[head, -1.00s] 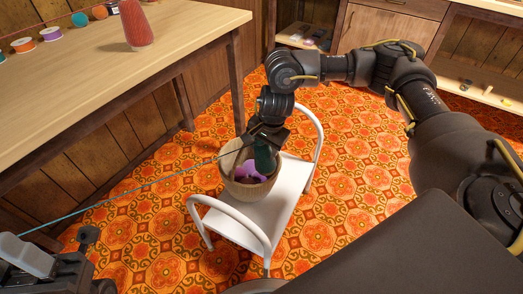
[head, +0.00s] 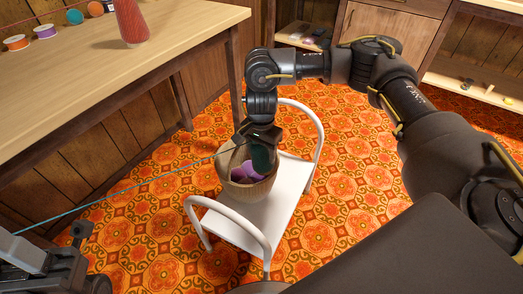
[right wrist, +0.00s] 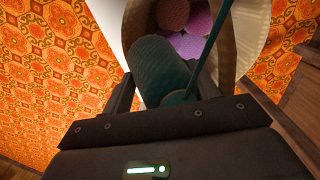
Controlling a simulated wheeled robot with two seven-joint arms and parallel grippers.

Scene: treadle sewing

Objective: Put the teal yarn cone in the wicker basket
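The teal yarn cone (head: 262,158) is between the fingers of my right gripper (head: 262,140), at the right side of the wicker basket's opening. In the right wrist view the cone (right wrist: 160,72) lies between the dark fingers, which look shut on it. The wicker basket (head: 246,192) stands on a white seat, with purple yarn (head: 253,170) inside. The cone overlaps the basket opening; how deep it sits is unclear. My left gripper (head: 82,238) is partly in view at the lower left, its fingertips unclear.
The white stool (head: 285,205) has raised curved rails at both ends. A teal thread (head: 120,188) stretches from the lower left toward the cone. A wooden table (head: 100,75) at left carries a red cone (head: 131,22) and several spools. Patterned floor surrounds the stool.

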